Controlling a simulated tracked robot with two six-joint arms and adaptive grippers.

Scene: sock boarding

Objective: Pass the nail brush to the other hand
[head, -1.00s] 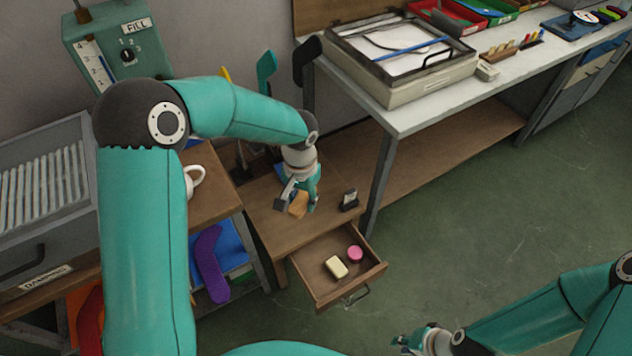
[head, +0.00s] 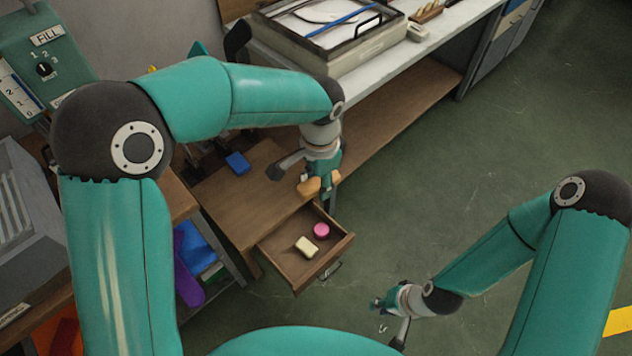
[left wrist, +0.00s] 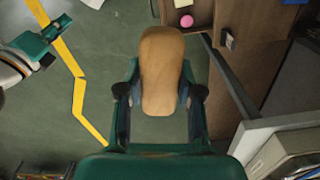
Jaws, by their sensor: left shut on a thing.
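The nail brush, a tan wooden block (head: 309,187), is held in my left gripper (head: 322,186), above the far right side of the open drawer. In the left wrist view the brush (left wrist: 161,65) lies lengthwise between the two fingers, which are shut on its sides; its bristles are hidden. My right gripper (head: 382,312) is low at the lower right of the head view, apart from the brush, with nothing seen in it. It also shows at the left edge of the left wrist view (left wrist: 55,42), with its fingers apart.
The open drawer (head: 283,262) holds a cream bar (head: 306,246) and a pink round thing (head: 321,231). A blue block (head: 237,163) sits on the wooden top (head: 245,205). A white bench (head: 415,50) stands behind. Green floor is clear between the grippers.

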